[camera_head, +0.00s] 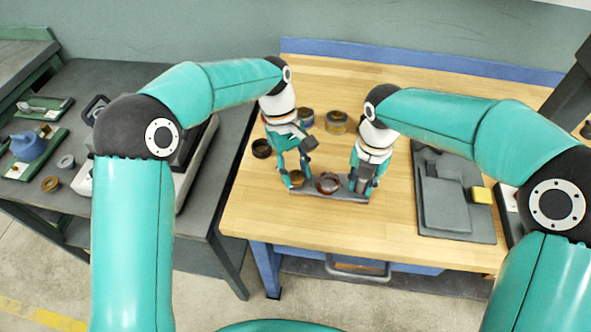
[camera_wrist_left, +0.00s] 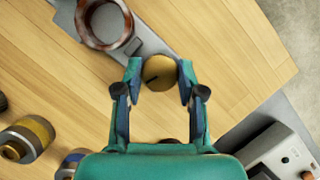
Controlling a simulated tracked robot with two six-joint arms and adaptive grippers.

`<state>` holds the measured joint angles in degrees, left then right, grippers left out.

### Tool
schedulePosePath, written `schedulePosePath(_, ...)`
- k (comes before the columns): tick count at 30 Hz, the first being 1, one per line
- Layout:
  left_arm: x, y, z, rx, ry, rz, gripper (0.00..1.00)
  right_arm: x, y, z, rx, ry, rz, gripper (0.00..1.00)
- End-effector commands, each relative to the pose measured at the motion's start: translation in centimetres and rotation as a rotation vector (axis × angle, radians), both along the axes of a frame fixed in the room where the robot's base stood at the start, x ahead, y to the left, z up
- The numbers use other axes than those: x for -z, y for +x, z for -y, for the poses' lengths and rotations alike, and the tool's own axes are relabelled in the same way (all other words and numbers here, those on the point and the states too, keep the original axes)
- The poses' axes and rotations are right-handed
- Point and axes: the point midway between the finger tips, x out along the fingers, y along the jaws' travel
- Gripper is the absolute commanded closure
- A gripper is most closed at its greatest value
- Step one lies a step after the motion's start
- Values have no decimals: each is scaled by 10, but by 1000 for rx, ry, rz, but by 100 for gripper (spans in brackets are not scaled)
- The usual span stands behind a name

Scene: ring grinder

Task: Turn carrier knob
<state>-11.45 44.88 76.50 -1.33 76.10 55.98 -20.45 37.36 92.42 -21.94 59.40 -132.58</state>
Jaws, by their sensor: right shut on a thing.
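The carrier is a narrow grey plate (camera_head: 328,194) near the front of the wooden bench. A round brass knob (camera_head: 297,178) with a dark pointer mark sits at its left end; it also shows in the left wrist view (camera_wrist_left: 159,73). A reddish-brown ring (camera_head: 328,183) sits on the carrier beside the knob. My left gripper (camera_head: 291,181) points down at the knob. In the left wrist view its open fingers (camera_wrist_left: 160,78) stand on both sides of the knob, with little gap. My right gripper (camera_head: 361,187) is shut on the carrier's right end; its fingertip contact is partly hidden.
Several round parts, including a dark ring (camera_head: 262,148) and a yellow-banded ring (camera_head: 337,122), stand behind the carrier. A grey flat fixture (camera_head: 445,205) with a yellow block (camera_head: 481,195) lies to the right. A machine stands on the dark left table (camera_head: 110,80).

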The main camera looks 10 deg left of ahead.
Motion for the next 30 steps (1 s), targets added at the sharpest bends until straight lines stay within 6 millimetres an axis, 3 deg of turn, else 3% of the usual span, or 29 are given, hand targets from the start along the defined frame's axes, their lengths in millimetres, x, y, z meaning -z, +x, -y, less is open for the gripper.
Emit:
schedulePosePath(3,0,0,0,-1,-1,1,96,0,0,0,-1,1,0,100)
schedulePosePath(14,0,1,1,65,-1,3,96,0,0,-1,-1,1,0,100)
schedulePosePath(30,0,2,3,421,-2,3,96,0,0,-1,-2,1,0,100)
